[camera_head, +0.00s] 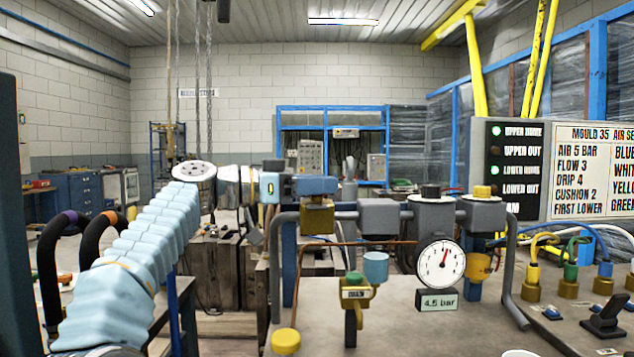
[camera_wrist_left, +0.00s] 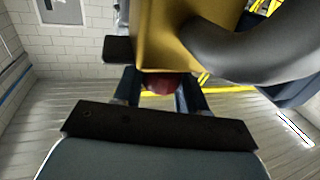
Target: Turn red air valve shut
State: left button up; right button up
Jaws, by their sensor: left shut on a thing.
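The red air valve shows in the left wrist view as a brass body (camera_wrist_left: 165,40) with a dark red part (camera_wrist_left: 158,88) between my fingers. In the head view its brass body (camera_head: 317,217) sits on the grey air line, and its red part is hidden behind my gripper. My left gripper (camera_head: 318,186) reaches in from the left, level, just above the brass body. Its blue fingers are shut on the red part, one on each side, as the left wrist view (camera_wrist_left: 158,92) shows. The handle's full shape and angle are hidden. My right gripper is not in view.
A pressure gauge (camera_head: 441,263) over a "4.5 bar" plate (camera_head: 437,301) and a brass drain valve (camera_head: 356,293) hang below the pipe. A grey pipe (camera_head: 275,270) bends down beside the valve. Couplings with coloured hoses (camera_head: 571,285) and a label board (camera_head: 593,172) stand right.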

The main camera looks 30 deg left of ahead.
pick_arm(q)
jog(key=m+g+h+p, duration=0.2)
jog(key=shift+a+r+g+h, duration=0.1)
jog(key=shift+r+g+h, duration=0.1)
jog(key=shift+g+h, duration=0.15)
jog(key=shift+f+m+g+h+p, duration=0.15)
jog(key=shift+m+g+h+p, duration=0.45)
jog(key=shift+m+g, duration=0.75)
jog(key=o, duration=0.9)
jog(key=shift+s+n+b, duration=0.1)
jog(key=shift+n+b, duration=0.15)
jog(key=shift+b, duration=0.05)
